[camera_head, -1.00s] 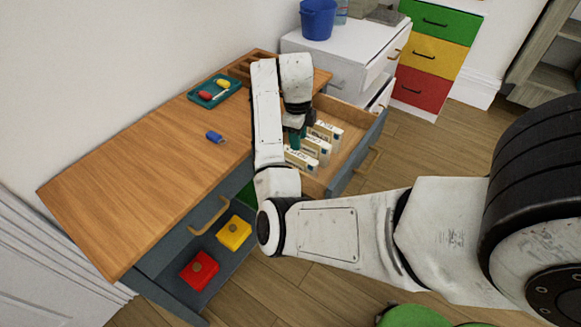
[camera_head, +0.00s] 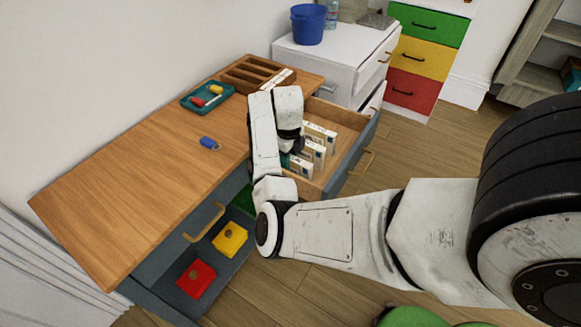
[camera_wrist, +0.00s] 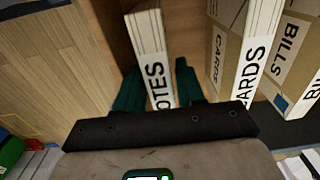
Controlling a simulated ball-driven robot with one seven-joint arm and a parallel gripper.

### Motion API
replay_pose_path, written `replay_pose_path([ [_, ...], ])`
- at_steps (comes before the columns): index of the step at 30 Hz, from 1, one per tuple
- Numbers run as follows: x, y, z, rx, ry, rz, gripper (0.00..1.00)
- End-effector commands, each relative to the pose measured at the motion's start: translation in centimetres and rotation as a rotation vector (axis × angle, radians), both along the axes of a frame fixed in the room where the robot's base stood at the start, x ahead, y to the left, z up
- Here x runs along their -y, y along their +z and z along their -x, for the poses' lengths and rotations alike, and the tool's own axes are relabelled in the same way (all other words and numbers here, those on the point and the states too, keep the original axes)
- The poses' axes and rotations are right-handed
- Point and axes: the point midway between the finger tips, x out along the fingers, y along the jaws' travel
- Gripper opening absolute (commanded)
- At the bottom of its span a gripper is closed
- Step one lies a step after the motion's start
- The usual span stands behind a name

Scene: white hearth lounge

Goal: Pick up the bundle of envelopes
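Several cream envelope bundles stand on edge in the open wooden drawer (camera_head: 346,124). In the wrist view one bundle (camera_wrist: 148,38) reads "OTES", its first letter hidden. My gripper (camera_wrist: 157,78) has its teal fingers around this bundle, one on each side. The left finger is close against it; a small gap shows on the right. To the right stand a bundle marked "CARDS" (camera_wrist: 250,62) and one marked "BILLS" (camera_wrist: 290,50). In the head view my gripper (camera_head: 286,158) is low at the drawer's near end, mostly hidden by my arm; bundles (camera_head: 313,152) show beside it.
A lower open drawer holds red (camera_head: 196,279) and yellow (camera_head: 230,238) boxes. A white cabinet (camera_head: 315,58) stands behind the drawer.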

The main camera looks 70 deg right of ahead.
Motion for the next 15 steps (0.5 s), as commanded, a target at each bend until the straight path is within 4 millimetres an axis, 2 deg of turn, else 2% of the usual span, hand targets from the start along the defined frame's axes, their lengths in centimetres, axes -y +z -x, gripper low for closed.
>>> replay_pose_path([
  [4, -0.04, -1.43, 0.06, -0.001, -0.001, 0.000, 0.38],
  [11, -0.03, -1.61, 0.04, 0.000, -0.001, 0.000, 0.38],
  [15, -0.03, -1.59, 0.03, 0.000, -0.001, 0.000, 0.28],
])
